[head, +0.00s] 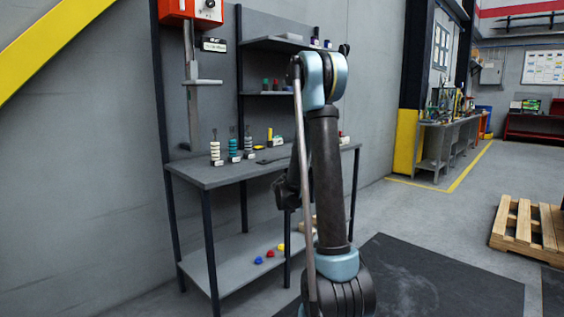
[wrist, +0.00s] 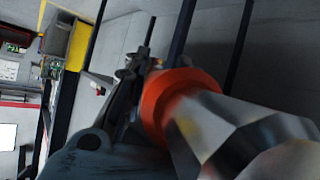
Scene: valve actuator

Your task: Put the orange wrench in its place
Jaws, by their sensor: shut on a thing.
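The orange wrench (wrist: 172,100) fills much of the wrist view, with an orange collar and a shiny, faceted metal end very close to the camera. My gripper (wrist: 136,80) is dark and shut on it just left of the orange collar. The collar and metal end hide part of the fingers. In the head view my arm stands in front of the bench's right end and hides most of the gripper. A long thin grey rod runs down beside my arm there; I cannot tell whether it is part of the wrench. The wrench's place cannot be made out.
A grey workbench (head: 222,178) holds several small ringed stacks (head: 215,150) and has shelves above. An orange box (head: 192,10) hangs at upper left.

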